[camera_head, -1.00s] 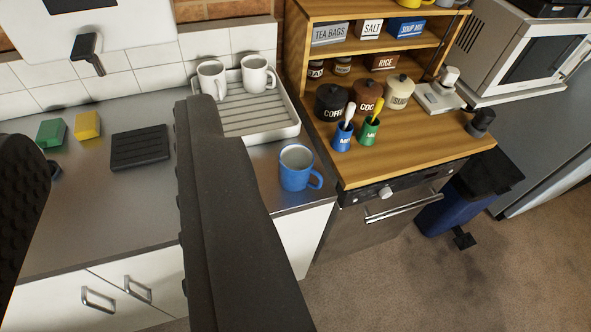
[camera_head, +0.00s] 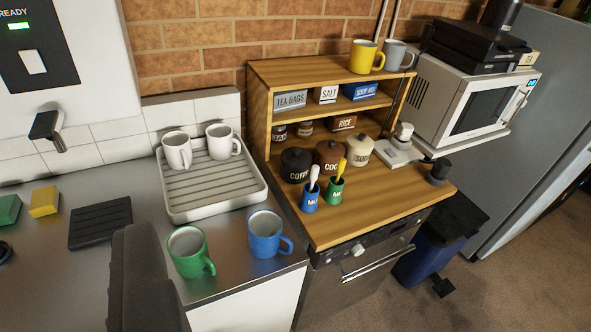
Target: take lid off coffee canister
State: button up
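The dark coffee canister (camera_head: 297,167) stands upright on the wooden unit, left of the brown cocoa canister (camera_head: 329,157). Its label is partly readable, and its dark lid (camera_head: 296,154) is on. A blue spoon pot (camera_head: 310,199) and a green spoon pot (camera_head: 335,190), each with a spoon, stand in front of it. One dark finger of my gripper (camera_head: 141,280) shows at the lower left, well apart from the canister and in front of the counter. The other finger is out of view. No object shows against the visible finger, and the gripper looks open.
A green mug (camera_head: 190,254) and a blue mug (camera_head: 266,234) stand on the steel counter by the white drainer tray (camera_head: 214,205) with two white mugs. A cream canister (camera_head: 360,150) stands right of the cocoa. A shelf (camera_head: 325,113) overhangs behind the canisters.

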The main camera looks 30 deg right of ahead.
aim_at(293, 158)
jog(key=z, duration=2.35)
jog(key=i, duration=1.45)
jog(key=u, duration=2.4)
